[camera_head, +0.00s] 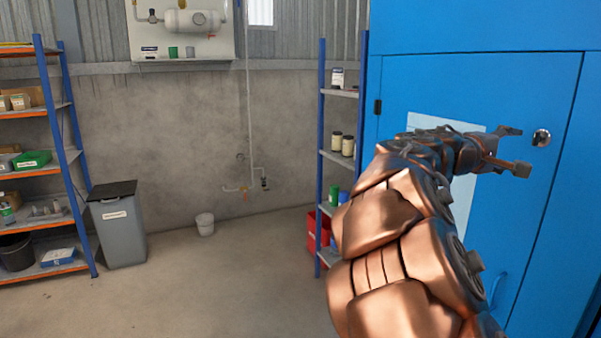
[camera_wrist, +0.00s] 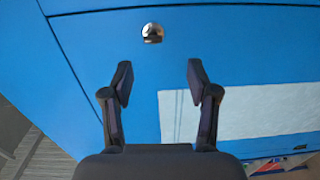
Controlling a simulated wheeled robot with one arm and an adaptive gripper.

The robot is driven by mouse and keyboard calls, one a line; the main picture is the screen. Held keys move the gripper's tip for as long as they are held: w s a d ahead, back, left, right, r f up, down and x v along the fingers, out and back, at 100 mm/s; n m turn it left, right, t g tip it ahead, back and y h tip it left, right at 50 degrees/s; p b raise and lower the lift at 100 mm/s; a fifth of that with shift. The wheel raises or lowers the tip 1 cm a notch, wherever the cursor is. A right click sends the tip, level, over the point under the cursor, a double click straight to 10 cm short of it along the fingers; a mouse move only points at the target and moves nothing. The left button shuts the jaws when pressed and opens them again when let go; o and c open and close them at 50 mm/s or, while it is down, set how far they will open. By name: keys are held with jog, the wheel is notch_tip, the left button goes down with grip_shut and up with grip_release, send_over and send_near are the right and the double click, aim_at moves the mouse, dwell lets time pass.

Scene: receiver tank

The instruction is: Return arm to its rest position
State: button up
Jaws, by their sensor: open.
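My copper-coloured arm (camera_head: 400,240) reaches up and to the right across the head view, in front of a blue cabinet. My gripper (camera_head: 518,150) is at the arm's far end, close in front of the cabinet door (camera_head: 540,215). In the wrist view my gripper (camera_wrist: 158,82) has its two dark fingers spread apart with nothing between them. A round shiny lock or knob (camera_wrist: 152,33) on the door lies beyond the fingertips. It also shows in the head view (camera_head: 542,138), just right of my gripper. The door appears closed.
A pale sheet (camera_head: 465,190) is on the door, partly behind my arm. A narrow shelf (camera_head: 322,150) stands left of the cabinet. The floor between is clear.

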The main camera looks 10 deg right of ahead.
jog(key=s+a+f+m+g+y, duration=0.2)
jog(key=s+a+f+y, duration=0.2)
jog(key=s+f, duration=0.55)
jog(key=s+a+f+m+g+y, duration=0.2)
jog(key=s+a+f+y, duration=0.2)
jog(key=s+f, duration=0.55)
jog(key=s+a+f+g+y, duration=0.1)
jog(key=s+a+f+y, duration=0.2)
jog(key=s+a+f, duration=0.4)
jog(key=s+a+f+n+g+y, duration=0.1)
jog(key=s+a+f+g+y, duration=0.25)
jog(key=a, duration=0.55)
jog(key=s+a+f+t+y, duration=0.1)
jog(key=s+a+f+y, duration=0.2)
jog(key=s+a+f, duration=0.4)
jog(key=s+a+p+v, duration=0.1)
jog(key=p+v, duration=1.5)
jog(key=shift+s+a+r+t, duration=0.2)
jog(key=shift+a+r+t, duration=0.2)
jog(key=shift+r, duration=0.25)
